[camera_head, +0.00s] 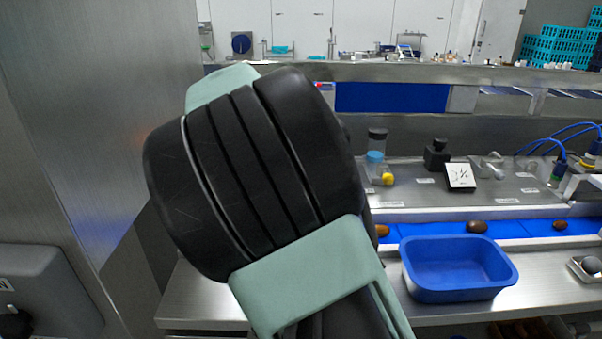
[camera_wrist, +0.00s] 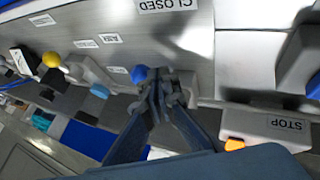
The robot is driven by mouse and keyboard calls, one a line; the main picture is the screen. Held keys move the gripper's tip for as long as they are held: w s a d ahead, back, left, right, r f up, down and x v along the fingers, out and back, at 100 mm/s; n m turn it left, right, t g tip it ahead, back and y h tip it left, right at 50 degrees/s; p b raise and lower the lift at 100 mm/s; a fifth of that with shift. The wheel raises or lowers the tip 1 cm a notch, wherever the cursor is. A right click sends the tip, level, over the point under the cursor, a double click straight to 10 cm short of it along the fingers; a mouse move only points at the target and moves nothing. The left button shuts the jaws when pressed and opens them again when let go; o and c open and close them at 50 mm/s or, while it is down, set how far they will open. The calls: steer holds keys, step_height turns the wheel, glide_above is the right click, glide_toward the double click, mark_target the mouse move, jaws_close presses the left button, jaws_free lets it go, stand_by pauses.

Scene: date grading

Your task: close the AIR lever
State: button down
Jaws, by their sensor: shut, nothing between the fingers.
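In the wrist view a blue knob (camera_wrist: 138,73) shows at the tips of my gripper (camera_wrist: 160,88), against a steel panel (camera_wrist: 190,40). It looks like a lever's end, but the fingers hide most of what is behind it. The small label (camera_wrist: 118,70) beside it is too small to read surely, so I cannot confirm it is AIR. A CLOSED label (camera_wrist: 168,5) sits upside down at the top edge. My gripper is shut and empty, its tips at or very near the blue knob; contact is unclear. In the head view my arm hides the gripper and the lever.
A yellow knob (camera_wrist: 51,60) and further labels are left in the wrist view. A grey STOP box (camera_wrist: 265,130) stands at lower right. In the head view a blue bin (camera_head: 458,290) sits before a blue belt with several dates (camera_head: 477,226). My arm fills the middle.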

steer(key=shift+d+f+n+y+b, duration=0.1)
steer(key=shift+d+n+y+b, duration=0.15)
steer(key=shift+n+b, duration=0.25)
steer(key=shift+w+d+b, duration=0.1)
steer(key=shift+d+b, duration=0.1)
steer(key=shift+b, duration=0.4)
steer(key=shift+d+f+b, duration=0.1)
steer(key=shift+b, duration=0.2)
steer(key=shift+d+t+b, duration=0.25)
steer(key=shift+t+b, duration=0.05)
steer(key=shift+b, duration=0.05)
steer(key=d+n+y, duration=0.1)
steer(key=n+y+b, duration=0.1)
steer(key=n, duration=0.1)
steer(key=shift+w+d+t+b, duration=0.3)
steer(key=shift+d+t, duration=0.05)
steer(key=shift+t, duration=0.05)
steer(key=shift+w+d+n+y, duration=0.3)
steer(key=shift+n+y, duration=0.15)
steer(key=shift+n, duration=0.25)
steer(key=shift+w+d+r, duration=0.2)
steer(key=shift+w+d, duration=0.4)
steer(key=shift+w, duration=0.25)
steer(key=shift+r, duration=0.1)
